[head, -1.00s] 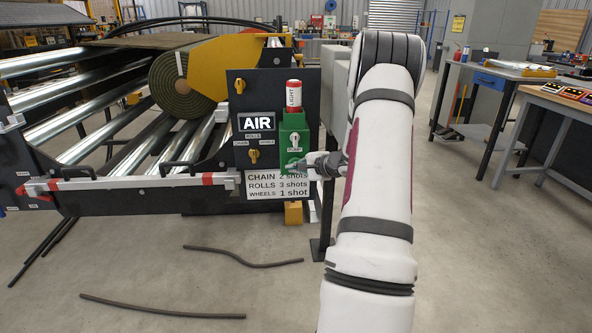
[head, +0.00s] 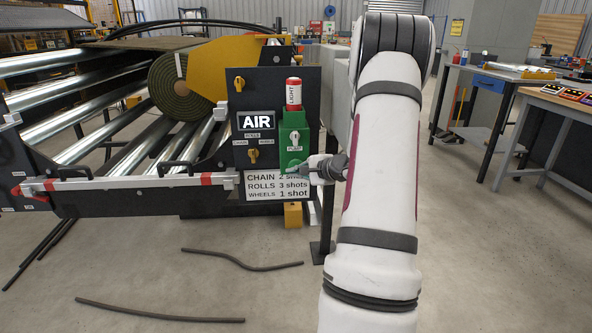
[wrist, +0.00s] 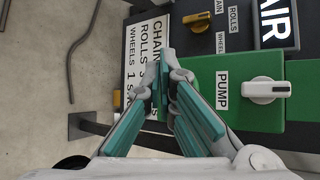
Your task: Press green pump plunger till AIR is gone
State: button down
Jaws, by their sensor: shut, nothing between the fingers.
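The green pump housing (head: 293,134) is on the dark control panel, with a white knob on its front. In the wrist view the housing (wrist: 205,72) carries a PUMP label and the white knob (wrist: 265,90). I cannot make out a separate plunger. The AIR display (head: 256,121) shows bright white letters, and part of it (wrist: 275,20) is in the wrist view. My gripper (head: 295,172) is shut and empty at the housing's lower end, over the top of the shots placard. In the wrist view its fingertips (wrist: 164,62) overlap the placard; contact is unclear.
The placard (head: 262,187) lists CHAIN 2, ROLLS 3 and WHEELS 1 shots. Yellow knobs (head: 253,155) sit left of the housing. A red-and-white LIGHT cylinder (head: 293,94) stands above it. The roller machine (head: 100,125) is left; workbenches (head: 555,105) are right.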

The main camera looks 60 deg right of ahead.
jog(key=shift+s+a+b, duration=1.45)
jog(key=shift+s+a, duration=0.15)
jog(key=shift+a, duration=0.3)
